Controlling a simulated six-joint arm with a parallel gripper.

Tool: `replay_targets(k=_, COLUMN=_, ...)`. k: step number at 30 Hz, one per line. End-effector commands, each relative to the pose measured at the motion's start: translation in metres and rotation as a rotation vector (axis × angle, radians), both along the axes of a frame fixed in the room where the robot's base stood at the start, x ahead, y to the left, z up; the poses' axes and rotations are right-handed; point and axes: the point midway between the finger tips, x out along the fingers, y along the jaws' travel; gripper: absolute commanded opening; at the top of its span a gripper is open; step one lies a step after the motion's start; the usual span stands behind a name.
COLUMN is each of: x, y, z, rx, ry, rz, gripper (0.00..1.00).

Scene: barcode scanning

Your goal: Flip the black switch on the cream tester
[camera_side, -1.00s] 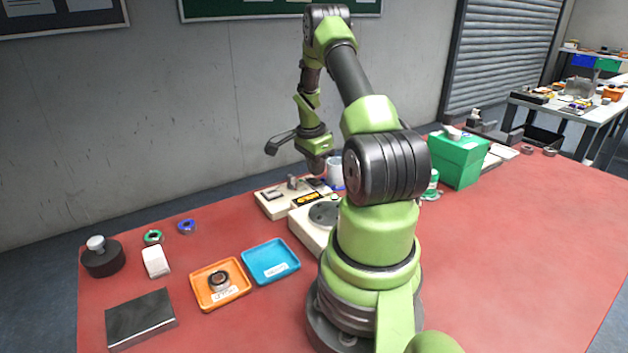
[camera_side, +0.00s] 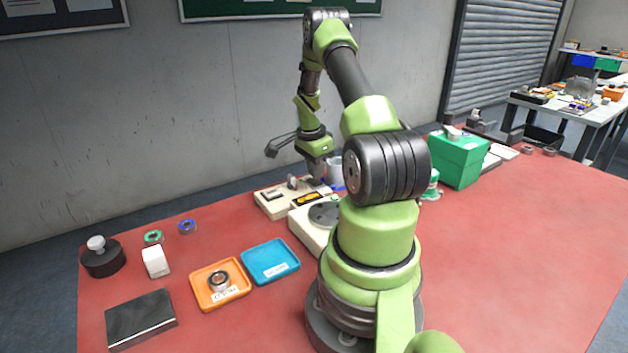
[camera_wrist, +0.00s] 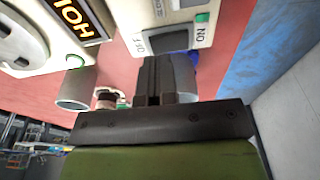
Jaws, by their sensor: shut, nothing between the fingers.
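The cream tester (camera_side: 272,204) stands near the back edge of the red table in the side view. My gripper (camera_side: 318,175) is low over the tester's right end in the side view. In the wrist view my gripper (camera_wrist: 155,98) is shut and empty, its dark fingers pointing up the picture to the label plate's lower edge.
A cream unit with a round grey plate (camera_side: 323,213) stands in front of the tester. An amber "HOLD" display (camera_wrist: 75,18) shows in the wrist view. A blue tray (camera_side: 270,260), an orange tray (camera_side: 205,299) and a green box (camera_side: 459,160) are farther off.

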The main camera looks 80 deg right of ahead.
Motion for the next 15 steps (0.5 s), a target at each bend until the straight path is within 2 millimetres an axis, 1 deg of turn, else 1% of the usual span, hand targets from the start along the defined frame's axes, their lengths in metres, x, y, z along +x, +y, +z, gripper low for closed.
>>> replay_targets(k=15, x=-0.0001, y=-0.0001, z=-0.008, rx=0.0, ry=0.0, rz=0.0, gripper=0.0)
